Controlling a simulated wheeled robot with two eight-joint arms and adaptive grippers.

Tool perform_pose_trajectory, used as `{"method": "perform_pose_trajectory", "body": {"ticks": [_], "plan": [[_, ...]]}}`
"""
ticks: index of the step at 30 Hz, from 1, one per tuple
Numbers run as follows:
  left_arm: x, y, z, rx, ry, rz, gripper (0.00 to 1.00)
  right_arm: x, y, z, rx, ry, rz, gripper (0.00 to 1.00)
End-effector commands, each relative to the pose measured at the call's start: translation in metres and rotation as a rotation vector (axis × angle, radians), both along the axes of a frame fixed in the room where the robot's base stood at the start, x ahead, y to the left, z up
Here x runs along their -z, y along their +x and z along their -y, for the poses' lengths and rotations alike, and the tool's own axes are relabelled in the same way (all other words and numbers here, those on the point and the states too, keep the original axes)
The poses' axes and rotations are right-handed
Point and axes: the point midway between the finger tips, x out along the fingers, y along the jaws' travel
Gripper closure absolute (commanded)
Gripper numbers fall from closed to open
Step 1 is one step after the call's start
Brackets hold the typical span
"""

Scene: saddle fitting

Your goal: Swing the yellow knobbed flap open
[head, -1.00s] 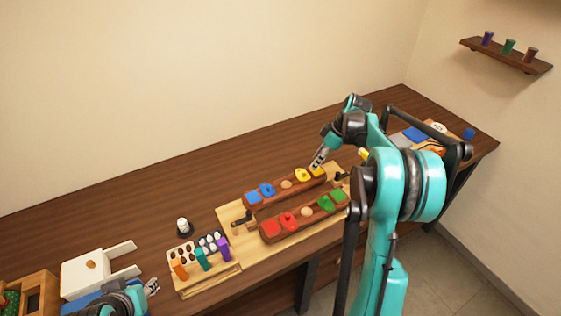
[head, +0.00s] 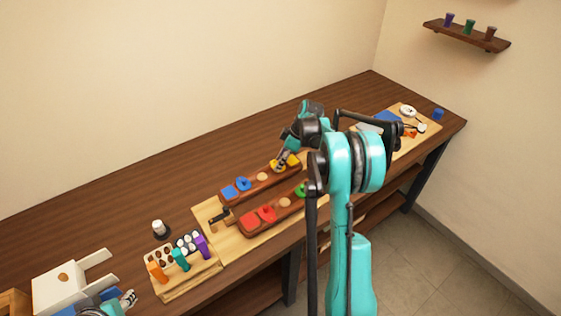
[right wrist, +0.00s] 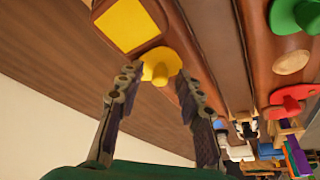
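The yellow knobbed flap (head: 277,166) is on the rear brown beam, between a bare wooden disc and a yellow square (head: 294,160). In the right wrist view the flap (right wrist: 162,61) lies flat beside the yellow square (right wrist: 125,25), its knob pointing toward my gripper. My right gripper (head: 280,163) is at the flap in the head view. In the right wrist view its fingers (right wrist: 157,82) are spread, with the knob between and just ahead of the tips; contact cannot be told. My left gripper (head: 130,299) is at the lower left, too small to read.
Blue pieces (head: 243,184) share the rear beam. The front beam (head: 250,227) carries red and green pieces, partly hidden by my right arm. A block with coloured pegs (head: 180,260) and a white box (head: 66,286) stand left. The table behind the beams is clear.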

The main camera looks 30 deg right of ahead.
Motion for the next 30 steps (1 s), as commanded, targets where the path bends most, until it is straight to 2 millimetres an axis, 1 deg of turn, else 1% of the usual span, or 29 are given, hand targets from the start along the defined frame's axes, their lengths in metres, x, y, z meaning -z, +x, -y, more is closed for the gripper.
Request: {"method": "perform_pose_trajectory", "body": {"ticks": [1, 2, 3, 5, 6, 14, 20, 26, 30], "plan": [[0.0, 0.0, 0.0, 0.0, 0.0, 0.0, 0.62, 0.0, 0.0, 0.0, 0.0, 0.0, 0.0, 0.64], [0.0, 0.0, 0.0, 0.0, 0.0, 0.0, 0.62, 0.0, 0.0, 0.0, 0.0, 0.0, 0.0, 0.72], [0.0, 0.0, 0.0, 0.0, 0.0, 0.0, 0.62, 0.0, 0.0, 0.0, 0.0, 0.0, 0.0, 0.82], [0.0, 0.0, 0.0, 0.0, 0.0, 0.0, 0.62, 0.0, 0.0, 0.0, 0.0, 0.0, 0.0, 0.98], [0.0, 0.0, 0.0, 0.0, 0.0, 0.0, 0.62, 0.0, 0.0, 0.0, 0.0, 0.0, 0.0, 1.0], [0.0, 0.0, 0.0, 0.0, 0.0, 0.0, 0.62, 0.0, 0.0, 0.0, 0.007, 0.0, 0.0, 1.0], [0.0, 0.0, 0.0, 0.0, 0.0, 0.0, 0.62, 0.0, -0.001, -0.002, 0.063, -0.001, 0.001, 1.0], [0.001, 0.0, 0.0, 0.0, 0.0, 0.0, 0.62, 0.0, -0.001, -0.008, 0.192, 0.0, 0.002, 1.0], [0.002, 0.0, 0.0, 0.0, 0.0, 0.0, 0.62, 0.0, -0.001, -0.013, 0.315, -0.001, 0.001, 1.0]]}}
